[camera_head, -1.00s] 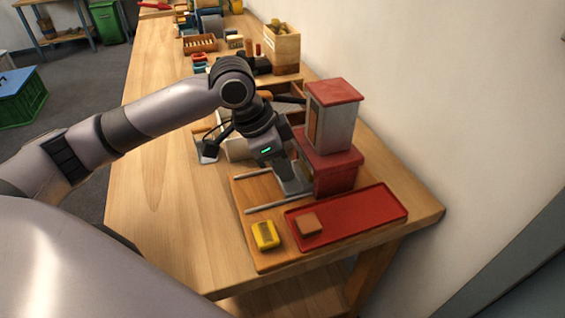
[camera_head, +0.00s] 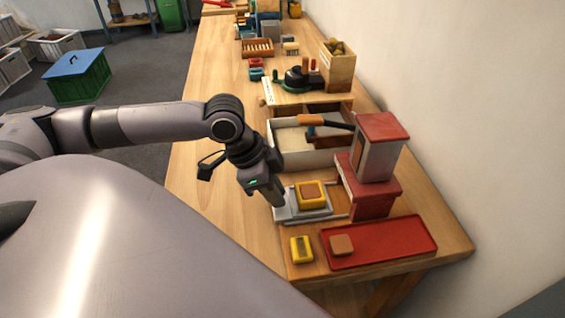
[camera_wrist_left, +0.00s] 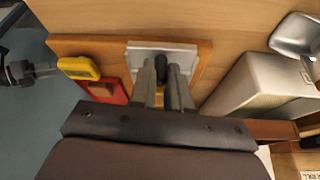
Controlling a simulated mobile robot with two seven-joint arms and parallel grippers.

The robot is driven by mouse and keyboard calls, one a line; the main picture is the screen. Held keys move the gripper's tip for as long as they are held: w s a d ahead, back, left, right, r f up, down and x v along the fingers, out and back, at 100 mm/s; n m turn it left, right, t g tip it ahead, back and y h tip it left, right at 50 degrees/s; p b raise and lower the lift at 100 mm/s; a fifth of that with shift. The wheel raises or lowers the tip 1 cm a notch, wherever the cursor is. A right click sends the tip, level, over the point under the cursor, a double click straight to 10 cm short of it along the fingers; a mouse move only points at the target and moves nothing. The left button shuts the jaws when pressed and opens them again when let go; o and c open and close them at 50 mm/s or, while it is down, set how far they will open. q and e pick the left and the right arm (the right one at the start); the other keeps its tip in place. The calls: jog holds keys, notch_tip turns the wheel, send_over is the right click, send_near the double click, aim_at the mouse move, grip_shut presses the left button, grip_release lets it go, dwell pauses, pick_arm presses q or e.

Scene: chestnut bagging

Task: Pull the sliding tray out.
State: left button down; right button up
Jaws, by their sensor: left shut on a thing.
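The sliding tray (camera_head: 290,215), a light grey plate, stands out to the left of the red-and-grey press (camera_head: 376,150) on its wooden base. A yellow block with a brown top (camera_head: 311,194) sits on it. My left gripper (camera_head: 279,199) is at the tray's left end, shut on its handle. In the left wrist view the fingers (camera_wrist_left: 161,76) close around a dark handle (camera_wrist_left: 161,68) in front of the grey tray (camera_wrist_left: 183,49). The fingers hide part of the tray there.
A red tray (camera_head: 395,243) with a brown block (camera_head: 342,245) lies at the front right. A small yellow piece (camera_head: 301,249) lies beside it. A white bin (camera_head: 288,150) with a hammer-like tool (camera_head: 325,121) stands behind. The tabletop left of the gripper is clear.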

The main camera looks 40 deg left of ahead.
pick_arm(q)
jog(key=shift+s+a+f, duration=0.1)
jog(key=c, duration=1.1)
grip_release()
jog(key=shift+s+a, duration=0.1)
jog(key=shift+s, duration=0.05)
jog(key=shift+r, duration=0.35)
jog(key=v, duration=0.6)
jog(key=shift+r, duration=0.3)
jog(key=shift+s+a, duration=0.1)
